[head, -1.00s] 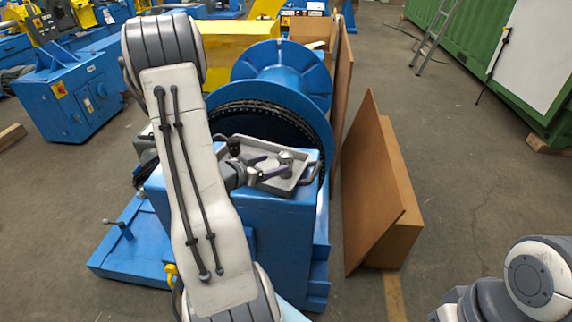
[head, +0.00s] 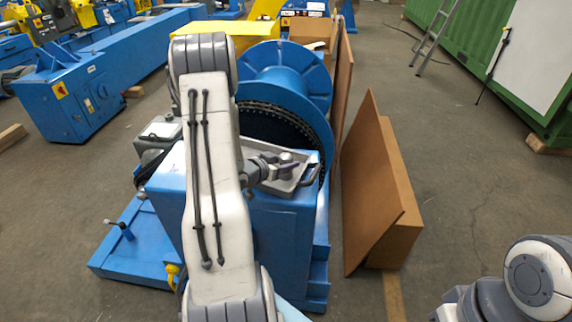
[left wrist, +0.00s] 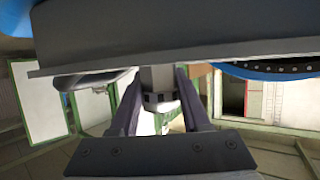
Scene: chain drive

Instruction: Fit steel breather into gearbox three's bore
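The steel breather (head: 287,157) is a small grey round-topped part at the tray on the blue housing. My left gripper (head: 283,168) reaches it from the left, fingers pointing right. In the left wrist view, the breather (left wrist: 160,82) stands between the two dark fingers of my left gripper (left wrist: 160,92). They lie close along its sides; whether they press on it is not clear. Gearbox three and its bore cannot be picked out; my left arm covers much of the machine. My right gripper is outside the views; only part of that arm shows at lower right.
The grey tray (head: 300,182) lies on the blue housing (head: 285,230), with a dark handle at its right end. A blue drum (head: 290,85) with a chain rim stands behind. Brown boards (head: 375,190) lean to the right. Open floor (head: 480,170) lies farther right.

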